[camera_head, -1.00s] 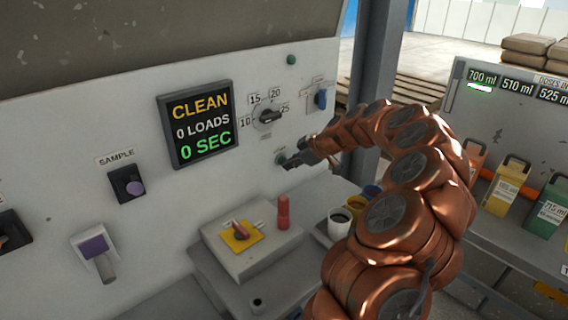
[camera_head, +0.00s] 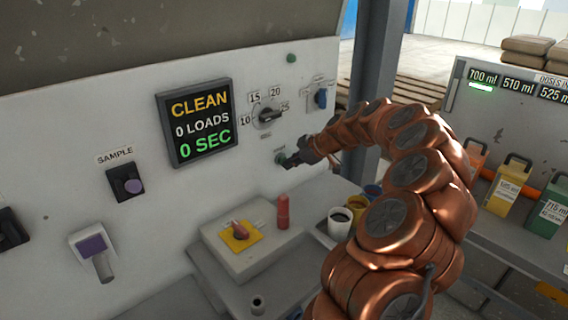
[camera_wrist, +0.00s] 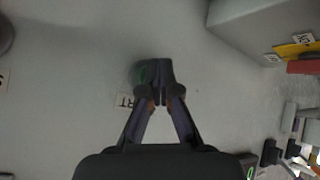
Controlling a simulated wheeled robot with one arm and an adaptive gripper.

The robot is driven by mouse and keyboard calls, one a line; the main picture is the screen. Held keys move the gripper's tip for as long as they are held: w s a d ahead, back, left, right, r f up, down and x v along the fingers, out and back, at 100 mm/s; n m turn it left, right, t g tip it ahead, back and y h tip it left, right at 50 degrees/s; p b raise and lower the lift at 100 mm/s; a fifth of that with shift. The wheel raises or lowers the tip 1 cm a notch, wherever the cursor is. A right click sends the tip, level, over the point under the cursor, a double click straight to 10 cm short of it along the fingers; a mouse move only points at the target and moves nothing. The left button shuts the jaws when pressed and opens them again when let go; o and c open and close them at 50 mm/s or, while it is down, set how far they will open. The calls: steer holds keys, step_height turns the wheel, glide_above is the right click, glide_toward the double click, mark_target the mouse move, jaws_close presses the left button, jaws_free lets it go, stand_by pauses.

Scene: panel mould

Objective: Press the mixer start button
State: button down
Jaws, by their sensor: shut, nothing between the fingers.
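The start button is a green round button (camera_head: 280,157) on the pale panel, below the numbered dial. In the wrist view its green edge (camera_wrist: 142,74) shows just beside my fingertips, and a label ending in "RT" (camera_wrist: 125,100) sits next to it. My gripper (camera_head: 290,162) is shut and empty, with its tips at the button's lower right in the head view. The tips also show in the wrist view (camera_wrist: 157,88), covering part of the button. I cannot tell whether they touch it or whether it is pressed in.
A display (camera_head: 200,122) reads CLEAN, 0 LOADS, 0 SEC. The numbered dial (camera_head: 267,116) and a blue switch (camera_head: 320,98) are above the gripper. A box with a red knob on a yellow plate (camera_head: 240,236), a red cylinder (camera_head: 283,212) and cups (camera_head: 340,222) stand below.

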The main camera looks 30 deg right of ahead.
steer(key=shift+s+f+b, duration=0.1)
steer(key=shift+s+b, duration=0.55)
steer(key=shift+b, duration=0.05)
steer(key=shift+s+d, duration=0.1)
steer(key=s+b, duration=0.4)
steer(key=shift+s+d+b, duration=0.3)
steer(key=shift+s, duration=0.1)
steer(key=shift+a, duration=0.1)
stand_by(0.5)
